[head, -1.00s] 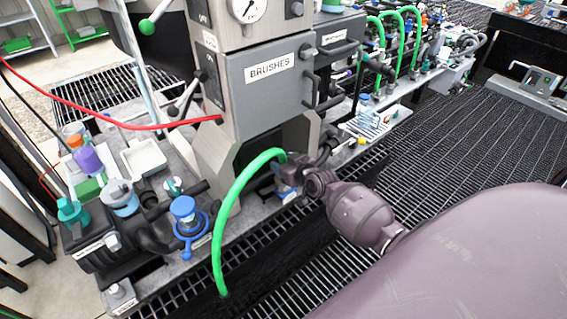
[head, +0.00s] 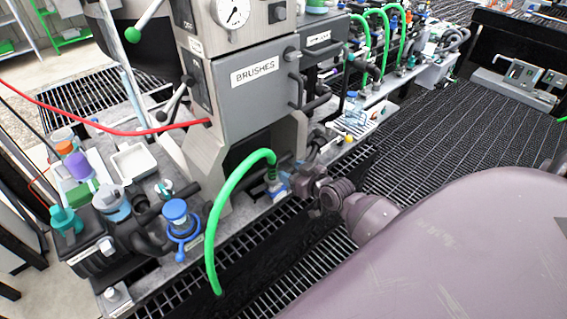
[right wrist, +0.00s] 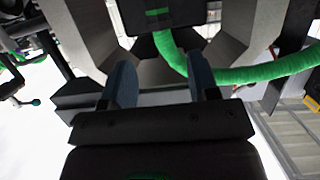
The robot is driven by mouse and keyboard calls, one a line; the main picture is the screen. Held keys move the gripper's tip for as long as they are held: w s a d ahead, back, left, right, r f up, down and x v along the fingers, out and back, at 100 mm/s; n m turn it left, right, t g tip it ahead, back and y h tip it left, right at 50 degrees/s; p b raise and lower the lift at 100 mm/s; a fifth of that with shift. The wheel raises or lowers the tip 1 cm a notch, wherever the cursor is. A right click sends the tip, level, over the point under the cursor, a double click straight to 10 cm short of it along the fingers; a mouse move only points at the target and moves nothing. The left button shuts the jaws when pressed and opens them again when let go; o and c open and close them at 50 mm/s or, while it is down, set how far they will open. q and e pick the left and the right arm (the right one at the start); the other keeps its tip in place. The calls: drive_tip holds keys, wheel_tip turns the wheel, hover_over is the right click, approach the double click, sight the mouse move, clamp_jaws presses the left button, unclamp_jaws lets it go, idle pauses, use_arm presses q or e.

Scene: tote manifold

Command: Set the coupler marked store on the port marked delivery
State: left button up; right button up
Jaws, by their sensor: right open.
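A green hose (head: 221,196) arcs up from the floor grating and down to a fitting (head: 272,178) at the front edge of the bench, below the cabinet labelled BRUSHES. My right gripper (head: 298,184) is beside this fitting, on its right. In the right wrist view its two blue-grey fingers stand apart with nothing between them (right wrist: 161,70). The green hose (right wrist: 240,74) runs past beyond the fingers from a dark block (right wrist: 155,18). I cannot read a store or delivery mark on any part. My left gripper is not in view.
The grey cabinet (head: 245,95) stands over the fitting. A blue-capped fitting (head: 176,211), a white tray (head: 133,162) and bottles are on the bench at left. A red hose (head: 100,128) crosses there. More green hoses (head: 384,40) stand at the back. The right floor grating (head: 450,120) is clear.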

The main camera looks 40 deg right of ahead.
drive_tip(key=s+a+f+g, duration=0.1)
drive_tip(key=s+a+f, duration=0.1)
drive_tip(key=s, duration=0.5)
drive_tip(key=s+a+f+g, duration=0.1)
drive_tip(key=s+a+f, duration=0.1)
drive_tip(key=s+a, duration=0.3)
drive_tip(key=s+a+f+g+h, duration=0.1)
drive_tip(key=s+a+f, duration=0.2)
drive_tip(key=s, duration=0.6)
drive_tip(key=shift+a, duration=0.6)
